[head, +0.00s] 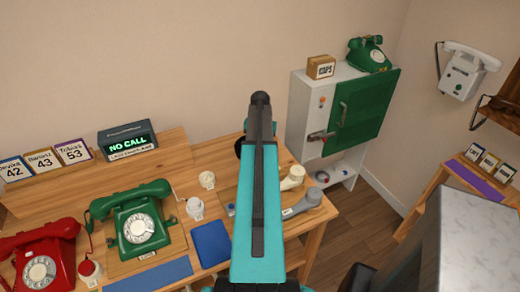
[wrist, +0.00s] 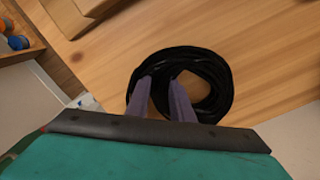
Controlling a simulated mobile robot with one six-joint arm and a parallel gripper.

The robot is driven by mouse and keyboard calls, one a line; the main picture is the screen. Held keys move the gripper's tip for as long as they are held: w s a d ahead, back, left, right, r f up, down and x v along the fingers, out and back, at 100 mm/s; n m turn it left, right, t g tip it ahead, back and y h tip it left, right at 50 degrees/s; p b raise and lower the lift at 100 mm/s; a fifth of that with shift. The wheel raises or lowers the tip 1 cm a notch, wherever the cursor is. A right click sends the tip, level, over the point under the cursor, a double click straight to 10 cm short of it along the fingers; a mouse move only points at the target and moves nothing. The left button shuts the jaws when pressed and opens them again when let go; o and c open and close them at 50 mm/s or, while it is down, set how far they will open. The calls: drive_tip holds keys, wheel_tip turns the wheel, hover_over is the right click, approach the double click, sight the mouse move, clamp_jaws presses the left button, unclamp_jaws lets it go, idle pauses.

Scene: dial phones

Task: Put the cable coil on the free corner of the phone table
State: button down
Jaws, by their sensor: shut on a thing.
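The black cable coil (wrist: 215,72) shows in the wrist view as a thick ring of several loops. My gripper (wrist: 162,84) has its two purple fingers at the near left part of the coil and is shut on it. Behind the coil is a light wooden surface (wrist: 260,50); I cannot tell whether the coil touches it. In the head view my teal arm hides the gripper and most of the coil. A small black patch just left of the arm may be the coil's edge. The wooden phone table (head: 180,175) carries a green dial phone (head: 140,220) and a red one (head: 40,262).
White handset parts (head: 292,177), a grey handset (head: 303,203), a blue box (head: 211,243) and small cups crowd the table. A NO CALL display (head: 127,142) stands at its back. A cabinet with a green door (head: 355,112) stands right of the table.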

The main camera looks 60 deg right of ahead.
drive_tip(key=shift+f, duration=0.1)
drive_tip(key=c, duration=1.5)
unclamp_jaws()
drive_tip(key=shift+r, duration=0.2)
drive_tip(key=shift+r+b, duration=1.55)
drive_tip(key=shift+r, duration=4.35)
